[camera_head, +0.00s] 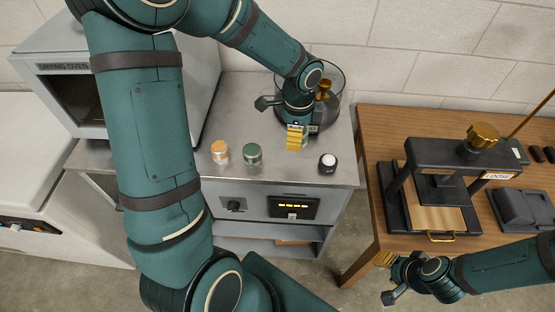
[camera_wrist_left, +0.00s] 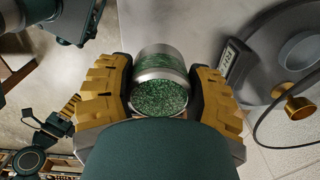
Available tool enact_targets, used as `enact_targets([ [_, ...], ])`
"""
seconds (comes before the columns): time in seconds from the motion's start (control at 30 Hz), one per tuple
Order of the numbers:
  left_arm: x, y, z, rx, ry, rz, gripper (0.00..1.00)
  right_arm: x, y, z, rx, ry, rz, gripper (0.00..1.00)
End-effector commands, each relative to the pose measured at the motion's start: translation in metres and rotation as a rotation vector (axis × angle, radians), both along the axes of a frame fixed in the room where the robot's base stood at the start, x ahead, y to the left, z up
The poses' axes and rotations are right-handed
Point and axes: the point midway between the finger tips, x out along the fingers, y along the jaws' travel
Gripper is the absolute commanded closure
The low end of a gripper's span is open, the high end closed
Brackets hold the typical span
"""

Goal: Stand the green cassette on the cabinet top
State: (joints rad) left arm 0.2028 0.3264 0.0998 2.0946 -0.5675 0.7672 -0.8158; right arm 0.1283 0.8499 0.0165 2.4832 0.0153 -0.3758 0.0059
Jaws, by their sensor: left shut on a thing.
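The green cassette (camera_wrist_left: 160,80), a short metal-banded cylinder filled with green granules, is between the yellow fingers of my left gripper (camera_wrist_left: 162,92) in the left wrist view. The gripper is shut on it. In the head view my left gripper (camera_head: 296,137) is over the right part of the grey cabinet top (camera_head: 285,170), and its fingers hide the held cassette. I cannot tell whether the cassette touches the top. My right gripper (camera_head: 386,260) is at the lower right, before the wooden table; its opening is unclear.
An orange-topped jar (camera_head: 220,153) and a green-topped jar (camera_head: 252,154) stand on the cabinet top, left of my left gripper. A small black item with a white top (camera_head: 328,163) stands right. A round clear vessel (camera_head: 337,85) is behind. A drying oven (camera_head: 75,68) is left, a press (camera_head: 437,150) right.

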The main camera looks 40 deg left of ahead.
Motion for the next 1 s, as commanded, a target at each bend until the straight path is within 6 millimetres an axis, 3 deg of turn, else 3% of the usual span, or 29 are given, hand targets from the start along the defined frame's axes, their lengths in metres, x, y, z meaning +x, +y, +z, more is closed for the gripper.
enact_targets([
  [0.33,-0.008,0.015,0.004,-0.003,-0.001,-0.231,0.82,0.001,0.000,0.003,0.000,-0.003,-0.002,0.53],
  [0.6,-0.009,0.015,-0.042,-0.003,0.002,-0.242,0.82,0.000,0.000,-0.007,-0.001,0.001,0.000,0.53],
  [0.87,-0.008,0.014,-0.062,-0.003,-0.001,-0.242,0.82,-0.002,0.000,-0.010,0.000,0.005,0.004,0.53],
  [1.0,-0.008,0.015,-0.081,-0.003,0.001,-0.241,0.82,-0.003,0.001,-0.015,0.001,0.007,0.006,0.53],
])
